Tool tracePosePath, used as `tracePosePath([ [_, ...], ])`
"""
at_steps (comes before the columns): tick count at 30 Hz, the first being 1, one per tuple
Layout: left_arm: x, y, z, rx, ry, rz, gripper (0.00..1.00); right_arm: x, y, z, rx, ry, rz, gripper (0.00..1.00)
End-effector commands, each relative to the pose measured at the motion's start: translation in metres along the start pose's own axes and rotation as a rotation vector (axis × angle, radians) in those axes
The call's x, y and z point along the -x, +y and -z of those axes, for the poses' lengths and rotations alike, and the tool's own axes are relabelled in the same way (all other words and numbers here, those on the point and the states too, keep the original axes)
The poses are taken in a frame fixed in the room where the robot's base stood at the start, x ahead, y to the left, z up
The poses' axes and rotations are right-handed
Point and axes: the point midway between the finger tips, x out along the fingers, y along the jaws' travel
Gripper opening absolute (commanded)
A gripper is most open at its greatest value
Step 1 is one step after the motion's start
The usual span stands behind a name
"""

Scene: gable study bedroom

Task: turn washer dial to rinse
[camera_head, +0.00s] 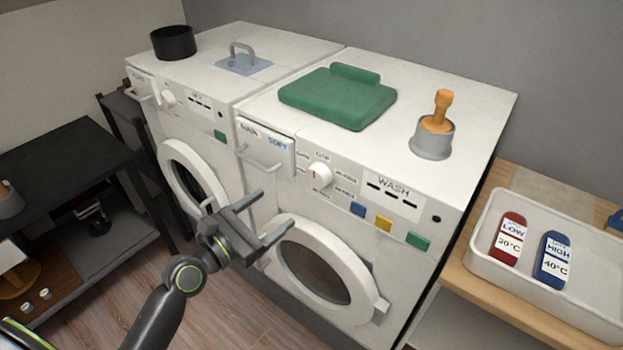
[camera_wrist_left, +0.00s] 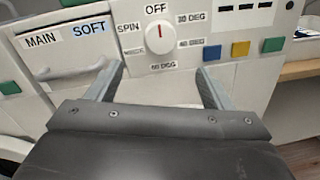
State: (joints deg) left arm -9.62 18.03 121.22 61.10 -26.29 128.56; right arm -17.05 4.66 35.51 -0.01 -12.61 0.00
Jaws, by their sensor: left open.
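The washer's white dial (camera_head: 320,175) sits on the front panel of the right-hand machine. In the left wrist view the dial (camera_wrist_left: 159,38) has a red mark pointing up towards the OFF label. SPIN is at its left, 30 DEG at its upper right, another label at its lower right and 60 DEG below. I cannot make out a rinse label. My left gripper (camera_head: 276,211) is open and empty, in front of the washer and apart from the dial. In the wrist view its fingers (camera_wrist_left: 160,72) point towards the panel, just below the dial. My right gripper is out of view.
The detergent drawer (camera_head: 265,150) is left of the dial; blue, yellow and green buttons (camera_head: 384,222) are to its right. The round door (camera_head: 318,272) is below. A second machine (camera_head: 180,130) stands at left. A white tray (camera_head: 480,258) holds red and blue labelled items.

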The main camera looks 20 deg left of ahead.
Motion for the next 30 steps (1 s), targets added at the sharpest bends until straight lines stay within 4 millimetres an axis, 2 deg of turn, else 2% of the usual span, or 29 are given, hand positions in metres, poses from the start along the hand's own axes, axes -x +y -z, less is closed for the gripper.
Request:
tracePosePath([
  [3,-0.027,0.000,-0.003,0.002,-0.004,-0.001,0.74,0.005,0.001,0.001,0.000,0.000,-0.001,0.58],
  [15,-0.107,-0.001,-0.001,0.000,0.000,0.001,0.74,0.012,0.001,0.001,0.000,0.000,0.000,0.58],
  [21,-0.126,-0.001,0.000,-0.002,0.000,0.001,0.74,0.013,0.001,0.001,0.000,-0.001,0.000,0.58],
  [30,-0.130,-0.001,0.001,-0.002,0.001,0.001,0.74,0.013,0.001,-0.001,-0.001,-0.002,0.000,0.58],
])
